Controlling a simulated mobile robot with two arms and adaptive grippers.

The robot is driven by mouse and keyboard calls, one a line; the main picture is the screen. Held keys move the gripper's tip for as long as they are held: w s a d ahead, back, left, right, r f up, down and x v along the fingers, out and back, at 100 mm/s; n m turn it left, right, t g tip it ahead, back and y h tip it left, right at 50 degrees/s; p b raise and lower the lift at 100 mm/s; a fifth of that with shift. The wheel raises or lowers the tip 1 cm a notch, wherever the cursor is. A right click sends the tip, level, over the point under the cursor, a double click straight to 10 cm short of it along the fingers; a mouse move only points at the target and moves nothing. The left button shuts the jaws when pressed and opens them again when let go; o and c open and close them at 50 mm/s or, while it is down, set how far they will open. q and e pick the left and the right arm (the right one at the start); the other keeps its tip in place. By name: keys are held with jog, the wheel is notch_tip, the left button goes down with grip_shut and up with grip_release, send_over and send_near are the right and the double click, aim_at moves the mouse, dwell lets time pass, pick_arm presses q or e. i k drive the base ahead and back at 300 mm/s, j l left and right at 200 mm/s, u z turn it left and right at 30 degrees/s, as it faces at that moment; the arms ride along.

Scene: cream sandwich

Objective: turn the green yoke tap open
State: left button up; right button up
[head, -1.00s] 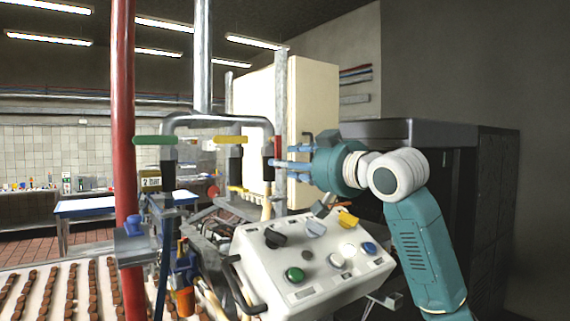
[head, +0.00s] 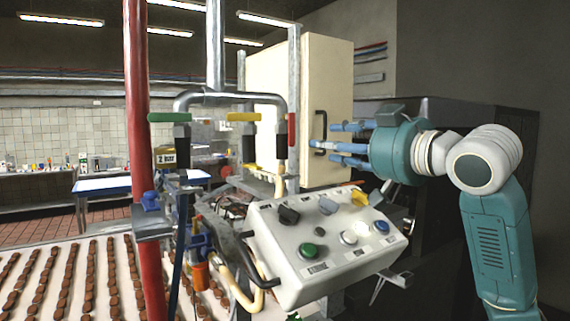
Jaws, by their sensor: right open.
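The green tap handle (head: 169,117) lies level across the top of its black valve on the left leg of the grey pipe yoke (head: 226,98). A yellow handle (head: 243,117) lies level on the middle valve. A red handle (head: 291,130) stands upright on the right leg. My right gripper (head: 335,143) is open and empty, its blue fingers pointing left, right of the red handle and apart from it. It is well to the right of the green handle. My left gripper is not in view.
A white control box (head: 330,240) with knobs and buttons stands below the taps. A red vertical pipe (head: 137,60) is just left of the green handle. A cream cabinet (head: 322,70) stands behind my right gripper. Rows of brown biscuits (head: 67,275) lie on the belt at lower left.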

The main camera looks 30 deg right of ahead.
aim_at(159, 116)
jog(key=k+l, duration=0.1)
jog(key=k, duration=0.9)
